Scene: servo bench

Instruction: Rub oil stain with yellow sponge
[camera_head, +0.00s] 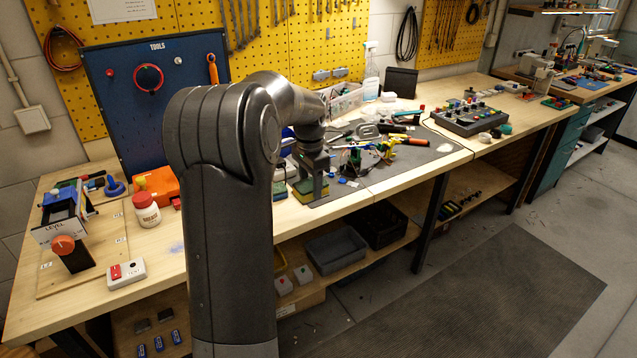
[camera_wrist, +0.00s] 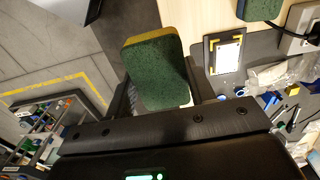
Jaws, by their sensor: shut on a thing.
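My gripper (camera_head: 311,193) is low at the front edge of the bench, left of the grey mat. In the wrist view my gripper (camera_wrist: 157,88) is shut on a sponge (camera_wrist: 158,70) with a dark green face and a thin yellowish edge. The fingers press on its two sides. In the head view the held sponge is mostly hidden by my gripper. Another green sponge (camera_wrist: 258,8) lies at the top of the wrist view. A faint bluish smudge (camera_head: 178,248) marks the wood at left, and a pale patch (camera_head: 444,148) shows on the mat; I cannot tell which is oil.
The grey mat (camera_head: 415,160) carries many tools. A framed card (camera_wrist: 228,52) lies near the sponge. Bare wood shows before the white bottle.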

